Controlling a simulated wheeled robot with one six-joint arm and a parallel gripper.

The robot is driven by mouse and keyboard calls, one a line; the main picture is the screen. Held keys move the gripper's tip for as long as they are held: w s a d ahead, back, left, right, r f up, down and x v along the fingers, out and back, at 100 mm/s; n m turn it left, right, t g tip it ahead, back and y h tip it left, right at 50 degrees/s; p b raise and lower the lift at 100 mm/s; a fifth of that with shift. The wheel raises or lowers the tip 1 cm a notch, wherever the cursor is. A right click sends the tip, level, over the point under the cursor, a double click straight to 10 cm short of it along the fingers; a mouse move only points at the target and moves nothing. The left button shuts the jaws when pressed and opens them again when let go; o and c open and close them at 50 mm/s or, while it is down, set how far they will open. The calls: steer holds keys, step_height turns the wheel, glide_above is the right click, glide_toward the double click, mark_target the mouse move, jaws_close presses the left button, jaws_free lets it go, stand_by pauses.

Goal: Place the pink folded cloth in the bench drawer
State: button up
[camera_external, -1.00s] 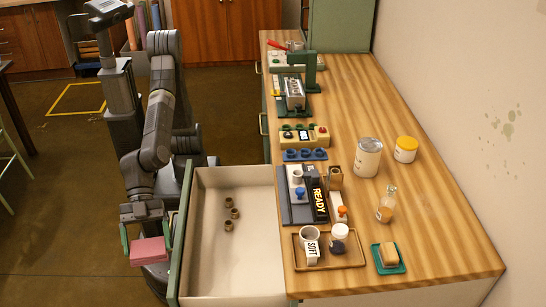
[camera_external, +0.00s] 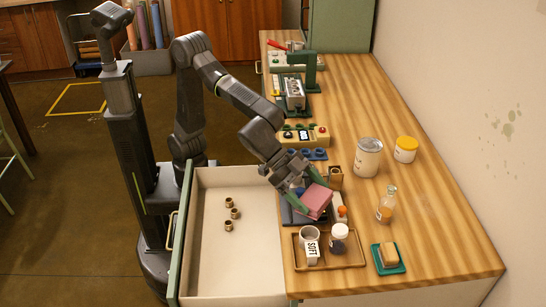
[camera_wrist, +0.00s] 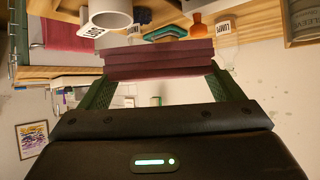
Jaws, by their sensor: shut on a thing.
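The pink folded cloth (camera_external: 316,202) is held between the green fingers of my gripper (camera_external: 309,189), above the bench top by the dark READY panel. It also shows in the wrist view (camera_wrist: 160,58) as a layered block between both fingers. The bench drawer (camera_external: 255,272) is pulled open to the left of the bench. My gripper and the cloth are to the right of the drawer, over the bench rather than over its opening. The cloth hides part of the panel below.
Several small brown rings (camera_external: 228,225) lie in the drawer; much of its floor is bare. A wooden tray (camera_external: 352,262) with a SOFT mug (camera_external: 308,240) and a jar (camera_external: 339,238) stands near the cloth. A small bottle (camera_external: 387,205) and tins stand farther right.

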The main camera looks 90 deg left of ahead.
steer(key=w+a+n, duration=0.1)
steer(key=w+a, duration=0.2)
steer(key=w, duration=0.1)
steer(key=w+a+r+n+t+y, duration=0.1)
steer(key=w+a, duration=0.2)
steer(key=a, duration=0.1)
steer(key=w+a+r+y, duration=0.1)
steer(key=w+a, duration=0.2)
steer(key=w, duration=0.1)
steer(key=shift+w+a+n+b, duration=0.25)
steer(key=shift+w+n+b, duration=0.05)
steer(key=shift+n, duration=0.1)
steer(key=w+a+n+y, duration=0.1)
steer(key=w+a, duration=0.2)
steer(key=a, duration=0.4)
steer(key=w+a+n+y, duration=0.1)
steer(key=w+a, duration=0.2)
steer(key=a, duration=0.3)
steer(key=n+y+p, duration=0.3)
steer(key=n+y, duration=0.4)
glide_above(341, 117)
step_height(341, 117, down, 9)
steer(key=shift+r, duration=0.2)
steer(key=shift+a+f, duration=0.1)
steer(key=shift+f, duration=0.25)
steer(key=shift+f+b, duration=0.35)
steer(key=shift+f, duration=0.8)
